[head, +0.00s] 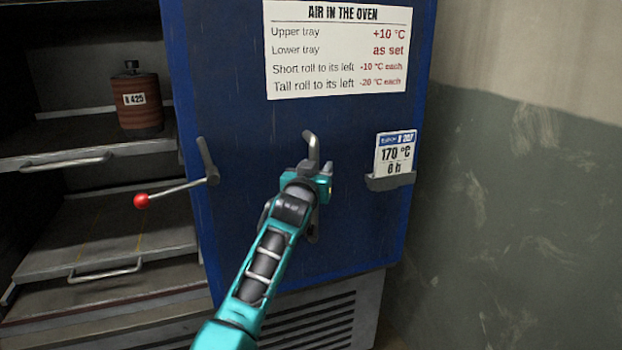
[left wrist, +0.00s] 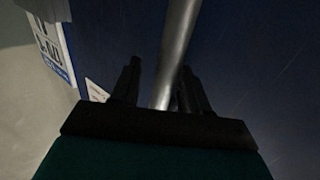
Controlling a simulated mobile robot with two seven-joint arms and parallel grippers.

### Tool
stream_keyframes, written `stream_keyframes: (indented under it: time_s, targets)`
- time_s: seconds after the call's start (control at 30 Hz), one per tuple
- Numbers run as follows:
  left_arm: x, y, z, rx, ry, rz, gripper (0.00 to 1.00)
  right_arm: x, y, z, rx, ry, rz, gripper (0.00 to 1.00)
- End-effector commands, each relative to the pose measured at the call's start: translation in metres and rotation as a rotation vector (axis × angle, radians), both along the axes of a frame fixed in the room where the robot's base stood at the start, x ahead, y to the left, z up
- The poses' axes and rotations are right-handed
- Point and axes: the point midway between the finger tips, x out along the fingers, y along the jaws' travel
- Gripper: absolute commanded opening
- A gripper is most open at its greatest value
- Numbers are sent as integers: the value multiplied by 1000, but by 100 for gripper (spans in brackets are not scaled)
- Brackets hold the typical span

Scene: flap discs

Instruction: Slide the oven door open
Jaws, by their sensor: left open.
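The blue oven door (head: 240,215) stands at the right of the oven, and the oven's inside shows to its left. A grey bar handle (head: 312,143) stands out from the door's face; it also shows in the left wrist view (left wrist: 178,45). My left gripper (head: 314,180) is at the handle, in front of the door. In the left wrist view, the open fingers (left wrist: 160,85) stand on either side of the bar. I cannot tell whether they touch it. My right gripper is not in view.
A lever with a red knob (head: 141,201) sticks out left from the door. An upper tray (head: 80,145) holds a brown roll (head: 139,105); a lower tray (head: 110,235) is bare. A card holder (head: 390,181) is on the door's right. A wall (head: 520,220) stands at the right.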

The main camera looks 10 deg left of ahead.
Motion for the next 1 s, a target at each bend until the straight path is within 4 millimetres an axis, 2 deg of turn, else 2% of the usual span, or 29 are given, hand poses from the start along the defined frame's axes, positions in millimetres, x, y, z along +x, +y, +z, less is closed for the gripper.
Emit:
stream_keyframes:
  time_s: [0.27, 0.7, 1.0]
  targets:
    - [-31, 0, 0, 0, 0, -1, 45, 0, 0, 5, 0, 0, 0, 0]
    - [-100, -2, 0, -1, -1, -3, 45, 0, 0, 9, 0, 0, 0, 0]
    - [-124, -2, 1, -1, -2, -3, 45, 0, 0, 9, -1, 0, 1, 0]
